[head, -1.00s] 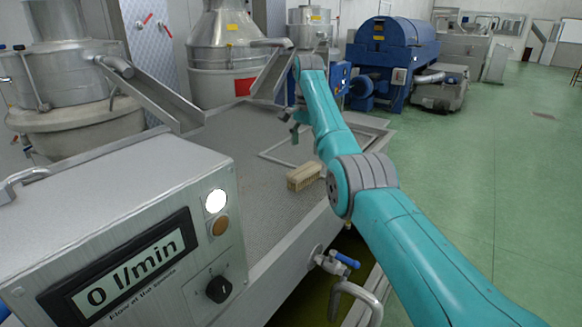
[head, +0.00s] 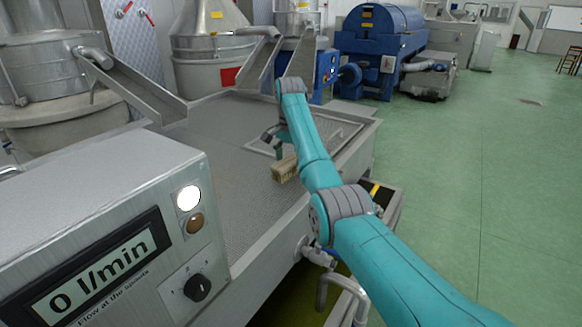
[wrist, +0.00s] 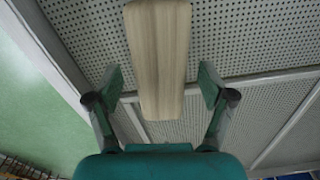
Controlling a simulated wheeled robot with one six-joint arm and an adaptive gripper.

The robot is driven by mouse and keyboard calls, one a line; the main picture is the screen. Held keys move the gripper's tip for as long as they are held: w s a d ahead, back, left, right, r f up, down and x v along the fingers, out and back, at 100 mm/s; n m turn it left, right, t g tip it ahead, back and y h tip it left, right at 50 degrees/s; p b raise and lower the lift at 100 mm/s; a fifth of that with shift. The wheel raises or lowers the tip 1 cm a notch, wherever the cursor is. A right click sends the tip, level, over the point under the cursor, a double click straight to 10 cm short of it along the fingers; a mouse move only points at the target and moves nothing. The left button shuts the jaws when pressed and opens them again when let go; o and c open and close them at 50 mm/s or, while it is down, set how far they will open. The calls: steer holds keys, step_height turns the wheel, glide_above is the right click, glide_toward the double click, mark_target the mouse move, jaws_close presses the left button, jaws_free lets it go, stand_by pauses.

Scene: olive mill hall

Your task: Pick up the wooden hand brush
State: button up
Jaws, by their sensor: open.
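The wooden hand brush (head: 284,168) lies on the perforated metal top (head: 222,170), partly hidden behind my arm in the head view. In the wrist view the brush (wrist: 158,60) shows as a long pale wooden block between my two fingers. My gripper (wrist: 160,86) is open, with one finger on each side of the brush. In the head view my gripper (head: 272,142) is just above and behind the brush, partly hidden by the arm.
A raised metal frame (head: 335,132) lies on the top beyond the brush. A steel control box (head: 100,200) with a "0 l/min" display stands at the near left. Metal chutes (head: 135,88) overhang the far side. Green floor (head: 470,200) is open at the right.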

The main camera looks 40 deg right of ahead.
steer(key=shift+a+f, duration=0.1)
steer(key=shift+f, duration=0.55)
steer(key=c, duration=1.3)
